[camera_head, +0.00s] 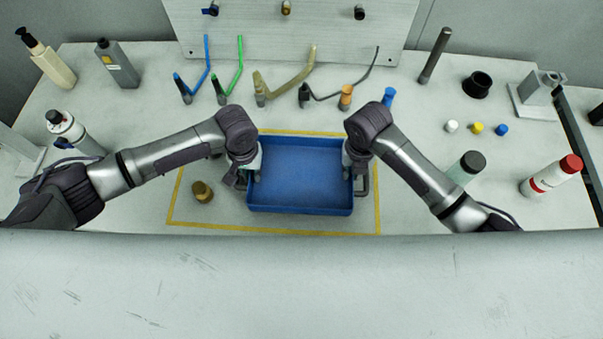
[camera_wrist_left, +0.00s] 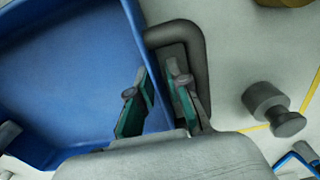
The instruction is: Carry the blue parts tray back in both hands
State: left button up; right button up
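The blue parts tray (camera_head: 300,210) is empty and sits in the middle of the bench, within the yellow outline. My left gripper (camera_head: 246,172) is at its left wall by a dark handle. In the left wrist view the two teal-padded fingers (camera_wrist_left: 160,98) stand apart, one over the tray inside and one within the handle loop (camera_wrist_left: 200,50). The tray wall (camera_wrist_left: 138,30) runs between them, with a gap visible. My right gripper (camera_head: 352,170) is at the right wall, beside the right handle (camera_head: 362,184). Its fingers are too small and hidden to read.
A brass knob (camera_head: 202,191) stands left of the tray inside the yellow outline (camera_head: 172,200). Colored hooks and tubes (camera_head: 236,70) stand behind the tray. Bottles are at far left; a dark-capped jar (camera_head: 468,166) and a red-capped bottle (camera_head: 552,175) are at right.

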pick_arm(q)
grip_shut()
pick_arm(e)
grip_shut()
